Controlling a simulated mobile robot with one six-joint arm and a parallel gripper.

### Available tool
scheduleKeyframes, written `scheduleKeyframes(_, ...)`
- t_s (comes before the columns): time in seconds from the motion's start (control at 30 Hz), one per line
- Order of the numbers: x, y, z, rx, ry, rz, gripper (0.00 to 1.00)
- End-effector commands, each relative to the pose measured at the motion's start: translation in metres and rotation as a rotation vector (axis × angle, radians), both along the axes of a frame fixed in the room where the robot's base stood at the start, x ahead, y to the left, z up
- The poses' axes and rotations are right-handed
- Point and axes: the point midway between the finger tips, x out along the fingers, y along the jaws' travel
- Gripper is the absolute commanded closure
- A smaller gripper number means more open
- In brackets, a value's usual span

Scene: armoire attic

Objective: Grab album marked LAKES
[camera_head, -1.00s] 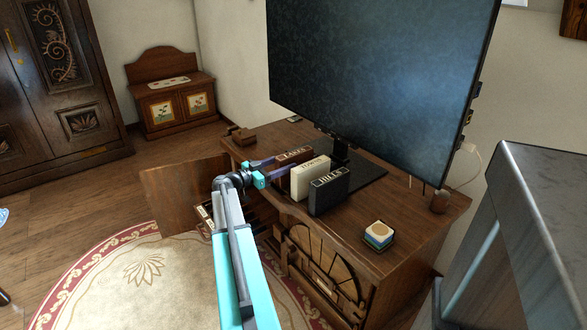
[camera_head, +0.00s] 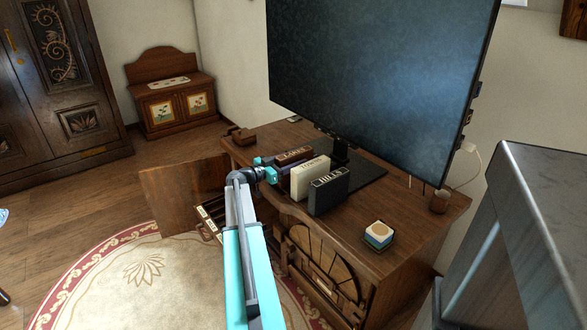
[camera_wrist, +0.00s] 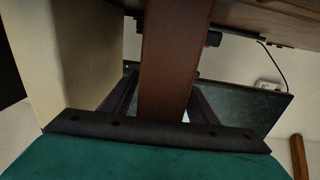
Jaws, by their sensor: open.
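The brown album (camera_head: 294,156) stands upright on the wooden cabinet top, leftmost of three albums; its light spine lettering is small but seems to read LAKES. My gripper (camera_head: 279,168) is at its near left end. In the wrist view, the brown album (camera_wrist: 166,60) runs between the two dark fingers of my open gripper (camera_wrist: 163,98), one on each side. I cannot tell whether either finger touches it. The cream album (camera_head: 310,177) stands just right of it and also shows as a pale slab (camera_wrist: 85,60) in the wrist view. The black album (camera_head: 329,191) is marked HILLS.
A large monitor (camera_head: 380,80) stands close behind the albums on the cabinet (camera_head: 410,210). A small block on a coaster (camera_head: 378,234) sits at the front right. A cabinet door (camera_head: 170,195) hangs open at the left. A brown wooden object (camera_head: 240,134) sits at the far left corner.

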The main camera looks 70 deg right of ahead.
Motion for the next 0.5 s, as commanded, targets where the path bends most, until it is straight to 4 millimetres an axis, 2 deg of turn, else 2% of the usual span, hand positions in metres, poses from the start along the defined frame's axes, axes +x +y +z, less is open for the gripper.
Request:
scheduleKeyframes(0.1,0.0001,0.0001,0.0,0.0,0.0,0.0,0.47)
scheduleKeyframes(0.4,0.0001,0.0,-0.0001,0.0,0.0,0.0,0.97)
scheduleKeyframes(0.5,0.0002,0.0,0.001,-0.002,0.001,0.0,1.0)
